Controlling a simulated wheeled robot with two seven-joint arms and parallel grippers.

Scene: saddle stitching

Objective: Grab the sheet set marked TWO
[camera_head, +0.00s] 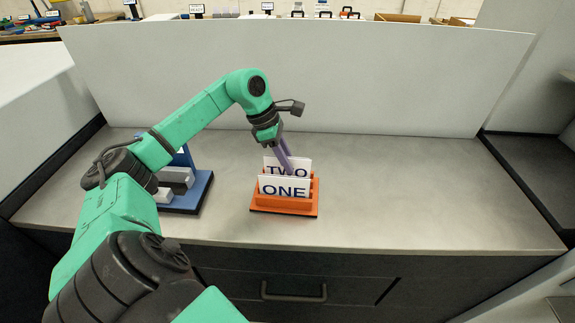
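The sheet set marked TWO (300,164) stands upright in an orange holder (285,205) on the counter. The white set marked ONE (285,188) stands in front of it and covers its lower part. My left gripper (288,165) points down at the TWO set, with its purple-grey fingers over the upper part of that set. I cannot tell whether the fingers are apart or closed on it. My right gripper is not in view.
A blue device with grey blocks (190,185) stands left of the holder, partly behind my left arm. The counter (420,195) is clear to the right. A pale partition (400,80) rises behind it. A drawer handle (293,293) is below the front edge.

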